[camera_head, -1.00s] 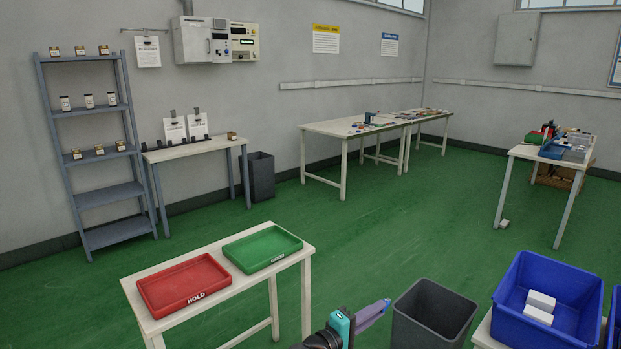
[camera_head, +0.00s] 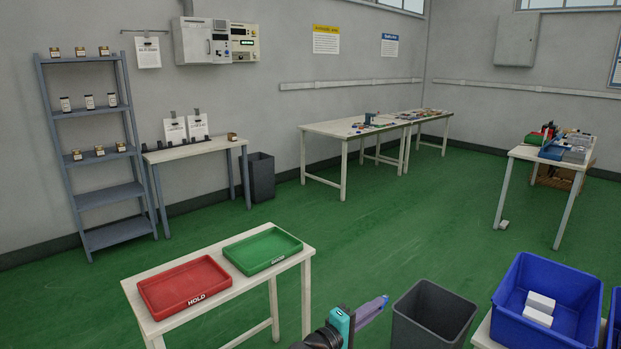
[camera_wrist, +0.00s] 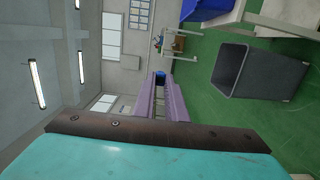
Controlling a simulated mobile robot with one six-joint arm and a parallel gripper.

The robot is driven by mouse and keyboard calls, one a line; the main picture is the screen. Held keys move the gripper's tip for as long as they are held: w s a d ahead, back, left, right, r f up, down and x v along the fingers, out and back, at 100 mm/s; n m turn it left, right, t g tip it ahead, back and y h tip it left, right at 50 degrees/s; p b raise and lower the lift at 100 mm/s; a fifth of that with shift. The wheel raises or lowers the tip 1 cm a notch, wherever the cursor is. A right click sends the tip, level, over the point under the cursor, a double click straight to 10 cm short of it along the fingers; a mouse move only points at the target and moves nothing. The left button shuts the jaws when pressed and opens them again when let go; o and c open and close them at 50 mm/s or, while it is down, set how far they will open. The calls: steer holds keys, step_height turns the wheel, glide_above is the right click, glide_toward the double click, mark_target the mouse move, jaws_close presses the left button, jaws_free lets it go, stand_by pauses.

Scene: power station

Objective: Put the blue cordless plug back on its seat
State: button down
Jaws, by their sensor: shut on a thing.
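My gripper (camera_head: 384,299) shows at the bottom middle of the head view, with a teal body and purple fingers pointing right and slightly up. In the wrist view, the two long purple fingers (camera_wrist: 162,82) close on a small blue thing with a dark face at their tips. It looks like the blue cordless plug (camera_wrist: 160,76); the fingers hide much of it. It is held in the air, apart from any surface. I cannot make out the plug's seat in either view.
A grey bin (camera_head: 433,316) stands just right of my gripper, beside a blue crate (camera_head: 510,312) with white boxes. A table with a red HOLD tray (camera_head: 150,300) and a green tray (camera_head: 235,262) is at left. Workbenches (camera_head: 335,128) stand at the back. Green floor between is clear.

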steer(key=shift+r+p, duration=1.4)
steer(key=shift+r, duration=0.35)
steer(key=shift+s, duration=0.1)
